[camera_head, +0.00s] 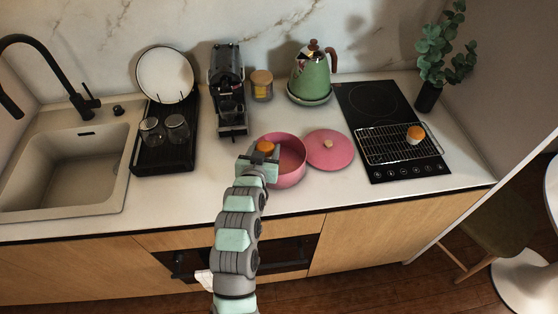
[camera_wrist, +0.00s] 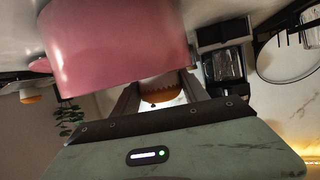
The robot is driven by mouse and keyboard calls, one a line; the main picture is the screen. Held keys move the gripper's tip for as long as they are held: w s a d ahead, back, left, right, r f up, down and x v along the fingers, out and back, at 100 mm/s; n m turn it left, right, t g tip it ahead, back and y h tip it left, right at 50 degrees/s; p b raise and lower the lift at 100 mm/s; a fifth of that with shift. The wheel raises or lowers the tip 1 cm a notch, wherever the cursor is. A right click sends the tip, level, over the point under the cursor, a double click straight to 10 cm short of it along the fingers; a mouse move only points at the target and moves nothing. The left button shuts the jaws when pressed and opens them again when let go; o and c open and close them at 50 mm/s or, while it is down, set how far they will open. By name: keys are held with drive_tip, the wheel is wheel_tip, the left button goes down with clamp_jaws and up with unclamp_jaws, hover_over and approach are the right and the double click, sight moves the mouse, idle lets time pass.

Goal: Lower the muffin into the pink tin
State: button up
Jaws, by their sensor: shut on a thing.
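The pink tin (camera_head: 293,168) stands uncovered on the counter; its outer wall fills the upper left of the wrist view (camera_wrist: 115,45). My gripper (camera_head: 264,153) is shut on an orange-topped muffin (camera_head: 265,146) at the tin's left side, by the rim. In the wrist view, the muffin's orange top (camera_wrist: 160,94) sits between the two fingers (camera_wrist: 158,90), and the tin's wall seems to hide its lower part. I cannot tell how deep it is. A second orange-topped muffin (camera_head: 415,133) rests on the wire rack (camera_head: 378,149).
A pink lid (camera_head: 329,150) lies right of the tin. The rack is on the black cooktop (camera_head: 372,101). A coffee machine (camera_head: 227,84), a jar (camera_head: 261,86) and a green kettle (camera_head: 310,75) stand behind. A black tray (camera_head: 160,159) with glasses is to the left.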

drive_tip(key=o, duration=1.5)
wheel_tip(320, 180, down, 2)
drive_tip(key=shift+s+g, duration=0.1)
drive_tip(key=shift+g, duration=0.2)
drive_tip(key=shift+c, duration=0.2)
drive_tip(key=r+v, duration=0.1)
drive_tip(key=v, duration=1)
drive_tip(key=shift+w, duration=0.2)
drive_tip(key=shift+d+r, duration=0.1)
drive_tip(key=shift+r, duration=0.1)
